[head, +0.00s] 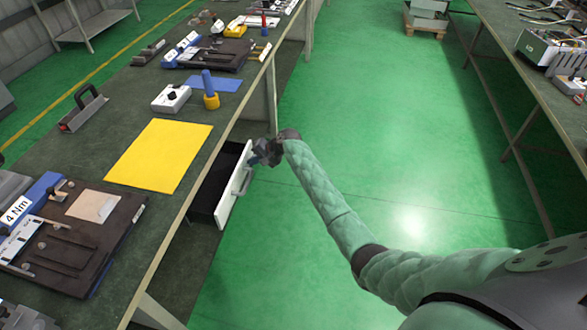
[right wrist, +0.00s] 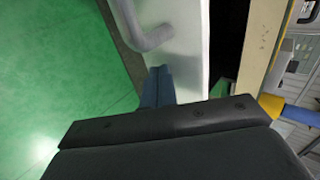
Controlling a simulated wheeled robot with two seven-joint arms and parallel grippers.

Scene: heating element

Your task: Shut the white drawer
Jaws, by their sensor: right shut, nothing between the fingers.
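The white drawer (head: 234,187) stands partly open under the workbench, its dark inside showing between its front and the bench. A grey bar handle (head: 242,181) is on its front. My right gripper (head: 262,154) is at the far end of the drawer front, near its top edge. In the right wrist view the shut, empty fingers (right wrist: 158,85) point at the white drawer front (right wrist: 188,60), beside the handle (right wrist: 143,30). They look very close to the front; I cannot tell whether they touch it. My left gripper is not in view.
The workbench (head: 115,110) runs along the left, with a yellow sheet (head: 160,155) above the drawer. A blue and yellow tool (head: 209,92) and a white box (head: 171,98) stand on it. The green floor (head: 400,130) to the right is clear. Another bench (head: 530,80) stands at the right.

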